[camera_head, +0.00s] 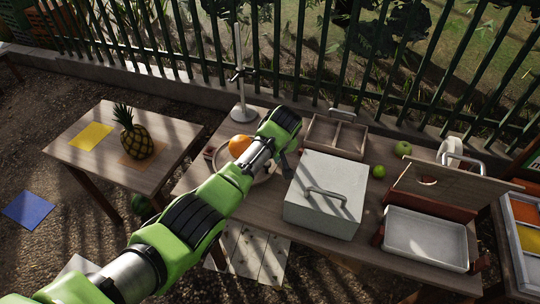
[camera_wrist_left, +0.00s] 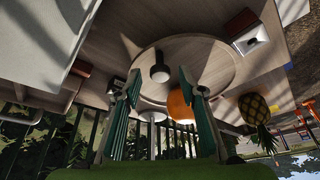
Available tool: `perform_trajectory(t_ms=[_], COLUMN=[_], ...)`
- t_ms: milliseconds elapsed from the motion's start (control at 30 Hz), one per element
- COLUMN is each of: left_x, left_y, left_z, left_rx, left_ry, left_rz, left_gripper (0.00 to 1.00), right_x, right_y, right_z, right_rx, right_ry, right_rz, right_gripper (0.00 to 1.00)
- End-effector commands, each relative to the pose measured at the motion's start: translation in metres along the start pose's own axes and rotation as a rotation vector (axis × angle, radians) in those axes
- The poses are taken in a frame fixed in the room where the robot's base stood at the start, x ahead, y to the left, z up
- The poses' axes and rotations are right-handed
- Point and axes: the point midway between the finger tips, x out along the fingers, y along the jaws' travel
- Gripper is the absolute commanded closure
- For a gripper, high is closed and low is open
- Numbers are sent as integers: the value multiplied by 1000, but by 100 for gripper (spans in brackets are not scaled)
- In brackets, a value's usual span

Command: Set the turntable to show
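The turntable is a round wooden disc (camera_wrist_left: 207,62) on the table. In the head view my left arm covers much of it. An orange (camera_head: 239,145) is at the disc, and it also shows in the left wrist view (camera_wrist_left: 179,108), partly behind a finger. A dark round knob or post (camera_wrist_left: 160,72) stands near the disc's middle. My left gripper (camera_head: 286,165) hangs beside the white box, over the disc's right side. In the left wrist view its two teal fingers (camera_wrist_left: 160,100) are spread, with nothing held between them. Contact with the disc cannot be told. My right gripper is not in view.
A white lidded box (camera_head: 325,195) stands close right of the gripper. A divided wooden tray (camera_head: 336,135) lies behind it. A metal stand (camera_head: 241,85) rises behind the turntable. A pineapple (camera_head: 136,142) stands on the left table. A white tray (camera_head: 426,240) lies at right.

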Motion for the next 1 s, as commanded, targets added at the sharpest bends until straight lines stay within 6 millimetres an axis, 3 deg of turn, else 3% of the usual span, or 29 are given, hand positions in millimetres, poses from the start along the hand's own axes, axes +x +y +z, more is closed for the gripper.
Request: perform_trajectory(t_ms=[233,600,800,1000], left_x=[-28,-100,-116,-117], left_y=[0,1,0,0], left_z=[0,-1,-1,0], left_rx=[0,-1,0,0], left_ry=[2,1,1,0], left_rz=[4,3,2,0], left_gripper=[63,63,63,63], right_x=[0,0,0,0], right_y=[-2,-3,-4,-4], right_z=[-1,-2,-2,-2], right_rx=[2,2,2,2], right_ry=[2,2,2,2], right_rz=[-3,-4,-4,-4], right_gripper=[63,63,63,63])
